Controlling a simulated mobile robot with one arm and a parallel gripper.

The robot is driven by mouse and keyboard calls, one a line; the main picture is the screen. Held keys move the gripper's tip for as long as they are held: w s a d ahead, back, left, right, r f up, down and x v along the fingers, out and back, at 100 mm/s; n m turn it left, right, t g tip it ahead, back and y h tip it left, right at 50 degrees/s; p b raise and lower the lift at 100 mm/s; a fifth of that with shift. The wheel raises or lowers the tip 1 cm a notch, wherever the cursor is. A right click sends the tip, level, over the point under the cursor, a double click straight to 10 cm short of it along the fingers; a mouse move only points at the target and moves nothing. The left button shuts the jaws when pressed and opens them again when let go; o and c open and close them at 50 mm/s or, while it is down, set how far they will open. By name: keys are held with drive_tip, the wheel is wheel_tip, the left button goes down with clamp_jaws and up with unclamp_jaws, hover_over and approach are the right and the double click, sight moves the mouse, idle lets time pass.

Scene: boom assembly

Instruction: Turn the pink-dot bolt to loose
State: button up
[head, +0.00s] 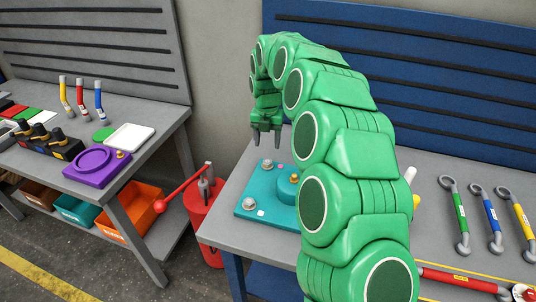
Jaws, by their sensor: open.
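A teal base plate (242,212) lies on the grey bench at the centre. A grey bolt (267,164) stands near its far edge, with a small pink dot (281,166) on the plate just to its right. Another grey bolt (249,203) stands at the near left corner, beside a white square mark (261,213). My gripper (266,141) points down and is open and empty. It appears just above the pink-dot bolt in the picture, apart from it; its exact height is hard to tell. My green arm hides the plate's right side.
A raised teal round part with a brass piece (294,178) is on the plate. Coloured-grip wrenches (459,212) lie on the bench at right. A red drum (206,215) with a lever stands left of the bench. Another bench holds a purple fixture (91,178).

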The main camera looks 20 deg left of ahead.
sight(268, 161)
drive_tip(key=m, duration=1.7)
drive_tip(key=shift+d, duration=0.1)
drive_tip(key=m, duration=0.4)
drive_tip(key=shift+m, duration=0.4)
drive_tip(key=m, duration=0.6)
drive_tip(key=shift+s+r, duration=0.1)
drive_tip(key=m, duration=1.2)
drive_tip(key=shift+m, duration=0.3)
drive_tip(key=m, duration=0.4)
drive_tip(key=shift+d, duration=0.1)
drive_tip(key=shift+f, duration=3.9)
